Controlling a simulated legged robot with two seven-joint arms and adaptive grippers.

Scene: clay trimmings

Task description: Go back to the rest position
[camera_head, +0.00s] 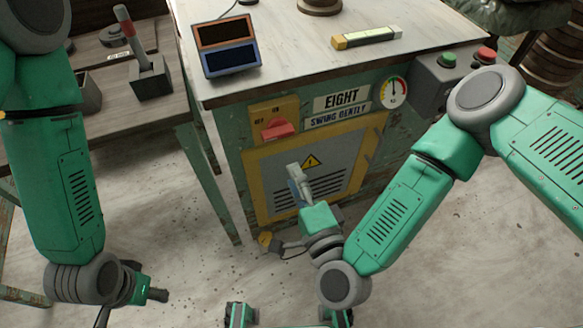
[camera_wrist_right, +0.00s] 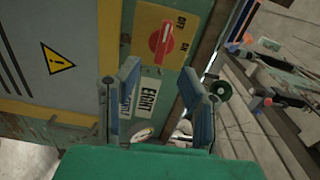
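My right gripper (camera_head: 297,182) is in front of the yellow-framed panel of the green cabinet, with no contact that I can make out. In the right wrist view its two blue-padded fingers stand apart with nothing between them, so the gripper (camera_wrist_right: 160,85) is open. My left gripper (camera_head: 152,294) hangs low at the bottom left, seen from above and partly hidden by its own wrist; its fingers are not clear. Both arms are bent and neither holds a visible object.
The cabinet (camera_head: 225,165) bears a red rotary switch (camera_head: 278,129), a gauge (camera_head: 393,92) and a button box (camera_head: 445,75). A display box (camera_head: 226,45) and a yellow-ended bar (camera_head: 366,37) lie on top. A lever (camera_head: 135,45) stands on the left bench. Floor between the arms is mostly clear.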

